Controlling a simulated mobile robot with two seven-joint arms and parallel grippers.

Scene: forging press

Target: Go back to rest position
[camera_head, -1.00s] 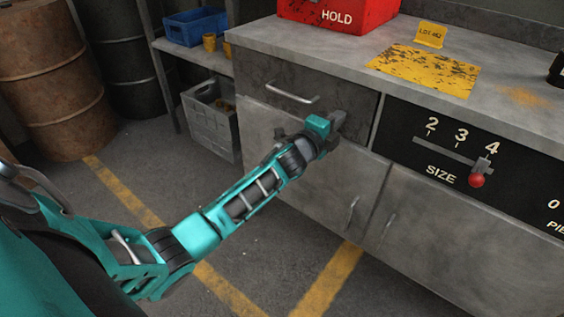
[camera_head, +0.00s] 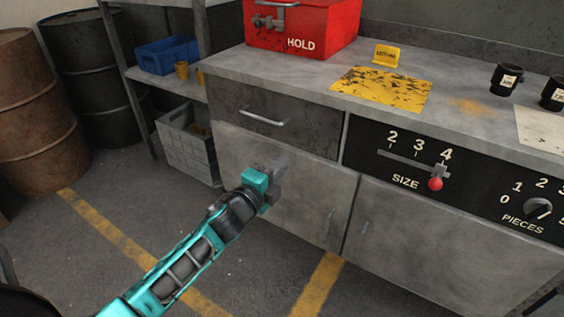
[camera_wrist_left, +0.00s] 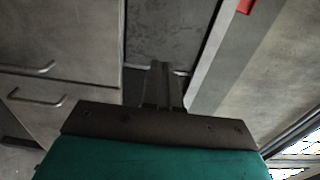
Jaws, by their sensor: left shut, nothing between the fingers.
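My left arm comes in from the lower left in the head view, with its teal wrist in front of the grey cabinet (camera_head: 305,205). My left gripper (camera_head: 279,174) is shut and empty, below the closed drawer (camera_head: 285,125) and left of the cabinet door handles. I cannot tell its exact gap from the cabinet front. In the left wrist view the two fingers of the left gripper (camera_wrist_left: 163,84) lie together with nothing between them. My right gripper is in neither view.
The SIZE slider's red knob (camera_head: 435,184) is at 4. A red HOLD box (camera_head: 330,30), a yellow mat (camera_head: 375,95) and dark cups (camera_head: 505,80) stand on the counter. A shelf with a blue bin (camera_head: 168,56) and barrels (camera_head: 30,110) is at left. The floor in front is clear.

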